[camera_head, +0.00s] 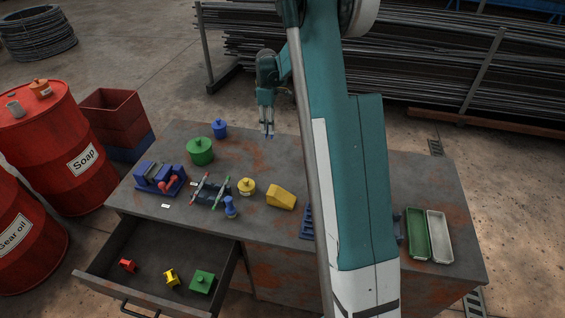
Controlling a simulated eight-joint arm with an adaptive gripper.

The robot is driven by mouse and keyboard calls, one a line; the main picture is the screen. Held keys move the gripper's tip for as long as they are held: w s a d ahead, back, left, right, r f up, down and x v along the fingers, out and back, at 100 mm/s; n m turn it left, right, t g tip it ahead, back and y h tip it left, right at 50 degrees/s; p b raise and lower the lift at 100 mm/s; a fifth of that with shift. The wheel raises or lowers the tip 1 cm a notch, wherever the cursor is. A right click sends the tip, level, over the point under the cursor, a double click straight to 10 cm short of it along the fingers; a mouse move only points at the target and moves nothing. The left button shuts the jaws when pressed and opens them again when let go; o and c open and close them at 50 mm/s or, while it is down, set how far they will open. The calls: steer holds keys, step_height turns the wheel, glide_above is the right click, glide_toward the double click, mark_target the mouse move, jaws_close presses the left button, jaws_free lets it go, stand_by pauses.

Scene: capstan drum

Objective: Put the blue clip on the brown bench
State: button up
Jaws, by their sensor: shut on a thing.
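My gripper (268,132) points down above the back part of the bench, right of the blue knobbed pot. It is shut on a small bluish thing at its fingertips, which looks like the blue clip (270,136); the fingers hide most of it. It appears to be above the bench top, but the exact gap cannot be told. The bench (335,144) is grey with brown rust patches. Its front drawer (140,245) is open.
On the bench stand a green pot (200,152), a blue pot (219,128), a blue vise-like tool (160,178), a yellow pot (246,186), a yellow wedge (281,197) and green and white trays (417,235). Red drums (50,145) stand left. Bench room under my gripper looks clear.

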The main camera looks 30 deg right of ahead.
steer(key=shift+f, duration=2.8)
steer(key=shift+f, duration=1.9)
steer(key=shift+f+b, duration=0.2)
steer(key=shift+b, duration=0.2)
steer(key=o, duration=0.8)
steer(key=shift+r, duration=0.1)
steer(key=shift+r, duration=0.1)
step_height(320, 180, up, 12)
steer(key=shift+r+p, duration=0.1)
steer(key=shift+p, duration=0.4)
